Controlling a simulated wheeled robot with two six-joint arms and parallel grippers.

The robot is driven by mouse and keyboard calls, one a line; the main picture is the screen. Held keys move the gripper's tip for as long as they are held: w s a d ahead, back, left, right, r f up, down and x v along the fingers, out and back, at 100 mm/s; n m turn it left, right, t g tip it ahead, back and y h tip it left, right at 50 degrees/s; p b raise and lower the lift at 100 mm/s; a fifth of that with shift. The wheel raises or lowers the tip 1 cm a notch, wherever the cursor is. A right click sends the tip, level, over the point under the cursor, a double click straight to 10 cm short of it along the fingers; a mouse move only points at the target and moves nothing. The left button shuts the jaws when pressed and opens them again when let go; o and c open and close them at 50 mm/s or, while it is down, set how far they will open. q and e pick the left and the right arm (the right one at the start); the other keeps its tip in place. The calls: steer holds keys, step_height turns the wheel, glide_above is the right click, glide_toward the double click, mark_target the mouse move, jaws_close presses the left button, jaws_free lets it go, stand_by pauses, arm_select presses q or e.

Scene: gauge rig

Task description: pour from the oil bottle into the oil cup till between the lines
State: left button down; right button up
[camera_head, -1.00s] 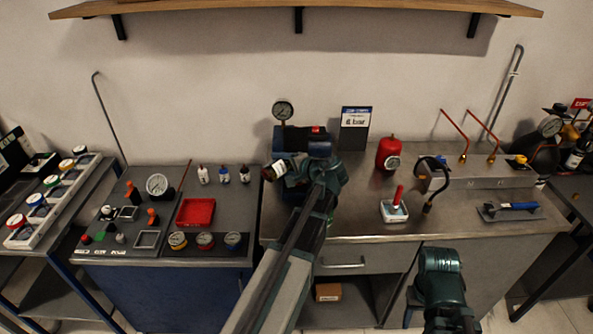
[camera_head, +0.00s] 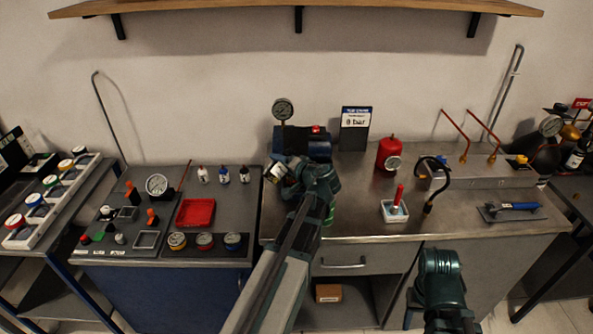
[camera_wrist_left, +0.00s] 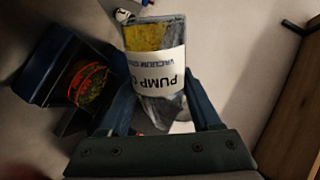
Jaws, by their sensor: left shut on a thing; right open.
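My left gripper (camera_head: 291,172) is shut on the oil bottle (camera_head: 275,173), in front of the blue pump (camera_head: 292,140). In the left wrist view the bottle (camera_wrist_left: 155,72) lies between the fingers, with a white label reading "PUMP" and a yellow and grey body. Beside it there, a round part with a red rim (camera_wrist_left: 88,84) sits in a dark blue body; I cannot tell if this is the oil cup. No fill lines or flow can be made out. My right gripper (camera_head: 440,262) is open and empty, low in front of the bench.
A gauge (camera_head: 283,109) rises behind the pump, with a sign (camera_head: 356,124) to its right. A red canister (camera_head: 388,153) and a white tray (camera_head: 394,211) with a red-handled tool stand right of my left arm. A red tray (camera_head: 196,212) and several small bottles are on the left.

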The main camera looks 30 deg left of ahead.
stand_by(0.6)
arm_select(q)
steer(key=shift+w+f+n+t+b, duration=0.1)
steer(key=shift+f+n+t+b, duration=0.1)
steer(key=shift+n+t+b, duration=0.3)
steer(key=shift+r, duration=0.1)
steer(key=shift+w, duration=0.1)
